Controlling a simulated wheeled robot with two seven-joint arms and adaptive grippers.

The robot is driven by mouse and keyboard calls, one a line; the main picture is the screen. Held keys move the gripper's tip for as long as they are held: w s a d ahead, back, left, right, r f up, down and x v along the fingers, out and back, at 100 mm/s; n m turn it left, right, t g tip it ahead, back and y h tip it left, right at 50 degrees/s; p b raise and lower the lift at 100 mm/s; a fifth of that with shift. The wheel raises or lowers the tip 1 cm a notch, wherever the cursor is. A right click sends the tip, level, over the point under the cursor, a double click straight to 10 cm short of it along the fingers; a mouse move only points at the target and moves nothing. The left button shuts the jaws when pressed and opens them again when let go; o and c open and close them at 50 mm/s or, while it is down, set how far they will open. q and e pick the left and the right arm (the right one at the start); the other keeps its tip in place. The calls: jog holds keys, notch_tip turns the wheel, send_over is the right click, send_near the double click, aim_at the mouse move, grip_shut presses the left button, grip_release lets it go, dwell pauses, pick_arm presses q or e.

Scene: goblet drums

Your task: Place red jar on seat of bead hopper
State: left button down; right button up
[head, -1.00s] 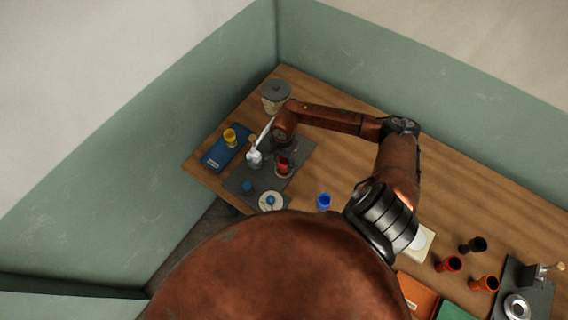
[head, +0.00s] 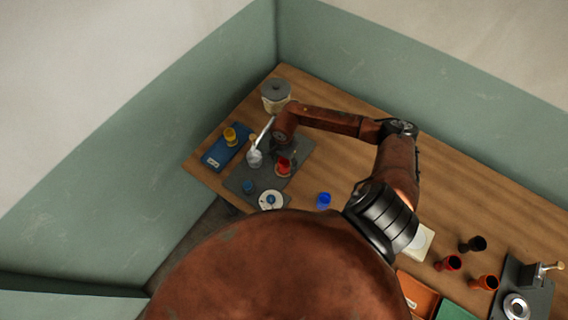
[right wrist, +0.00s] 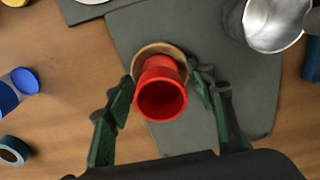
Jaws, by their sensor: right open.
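The red jar (head: 283,166) stands on the dark grey mat at the left end of the table. In the right wrist view the red jar (right wrist: 160,92) stands upright with its open mouth toward the camera, over a round tan disc (right wrist: 150,49). The disc looks like a seat, but I cannot tell whether it belongs to the bead hopper. My right gripper (right wrist: 165,95) is open, with one finger on each side of the jar and gaps visible. In the head view its arm reaches over the mat and partly covers this area. My left gripper is not in view.
A silver jug (right wrist: 268,22) stands close beside the right finger. A blue cup (head: 323,200), a white plate (head: 263,207), a blue tray (head: 213,159) and a lidded container (head: 275,98) are around. Dark, red and orange cups and a dark machine (head: 540,297) stand at the right.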

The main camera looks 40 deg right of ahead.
jog(key=shift+r, duration=0.25)
notch_tip(320, 180, up, 12)
jog(key=b, duration=0.1)
jog(key=shift+b, duration=0.4)
jog(key=shift+f, duration=0.1)
dwell(0.6)
